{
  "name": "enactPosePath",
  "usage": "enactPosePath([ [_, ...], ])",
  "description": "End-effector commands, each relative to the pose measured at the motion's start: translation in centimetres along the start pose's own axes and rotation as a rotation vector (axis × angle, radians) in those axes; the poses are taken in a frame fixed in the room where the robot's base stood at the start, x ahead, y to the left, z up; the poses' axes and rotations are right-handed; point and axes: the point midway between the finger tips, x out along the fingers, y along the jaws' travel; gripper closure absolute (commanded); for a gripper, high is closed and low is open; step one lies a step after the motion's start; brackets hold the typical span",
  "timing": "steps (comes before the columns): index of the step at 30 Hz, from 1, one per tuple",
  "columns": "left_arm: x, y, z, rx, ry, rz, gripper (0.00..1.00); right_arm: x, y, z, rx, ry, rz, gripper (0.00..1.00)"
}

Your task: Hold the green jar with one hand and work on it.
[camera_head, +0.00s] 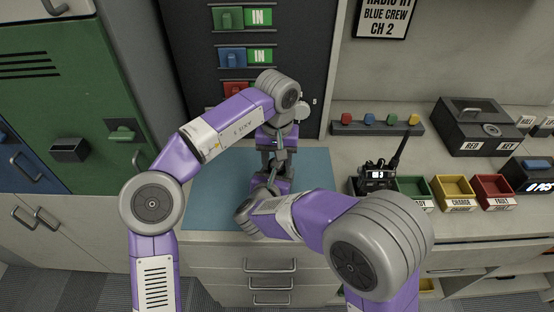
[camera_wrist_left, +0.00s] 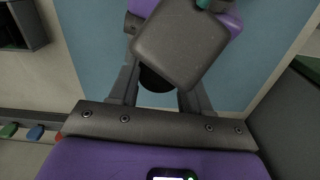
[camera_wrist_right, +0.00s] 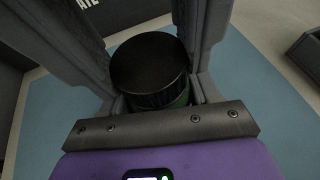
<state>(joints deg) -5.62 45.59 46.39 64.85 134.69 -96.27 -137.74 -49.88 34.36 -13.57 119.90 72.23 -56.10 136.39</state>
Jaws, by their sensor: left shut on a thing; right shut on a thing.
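My left gripper (camera_head: 277,160) reaches down over the mat, close above my right gripper (camera_head: 266,184), which comes in from the front. In the right wrist view, the green jar (camera_wrist_right: 179,100) sits between my right fingers. Its wide black lid (camera_wrist_right: 148,64) faces the camera and only a strip of the green side shows. In the left wrist view, a black round thing (camera_wrist_left: 155,82) sits between my left fingers, partly hidden behind a grey block of my own arm. I cannot tell whether it is the lid. In the head view, my arms and hands hide the jar.
A blue mat (camera_head: 212,195) covers the counter under both hands. To the right stand a radio (camera_head: 377,179), green, yellow (camera_head: 453,191) and red (camera_head: 494,191) bins and a black key box (camera_head: 474,125). A green locker (camera_head: 60,90) stands left. The mat's left side is clear.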

Motion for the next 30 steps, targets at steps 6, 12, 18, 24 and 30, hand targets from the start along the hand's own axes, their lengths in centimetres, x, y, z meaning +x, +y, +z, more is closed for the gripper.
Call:
enactPosePath([
  [6,-0.02,-0.07,-0.02,-0.255,0.001,-0.002,0.89,0.02,-0.05,0.01,0.001,0.000,-0.001,1.00],
  [12,-0.03,-0.08,-0.02,-0.297,0.001,-0.002,0.89,0.03,-0.06,0.01,0.001,0.000,-0.002,1.00],
  [18,-0.03,-0.09,-0.02,-0.295,0.001,-0.002,0.46,0.03,-0.07,0.01,0.001,0.000,-0.002,1.00],
  [24,-0.02,-0.12,0.01,-0.294,-0.001,-0.003,0.27,0.07,-0.13,0.02,0.001,0.000,-0.004,1.00],
  [30,-0.03,-0.19,0.02,-0.295,-0.002,-0.005,0.27,0.14,-0.27,0.05,0.003,-0.001,-0.007,1.00],
])
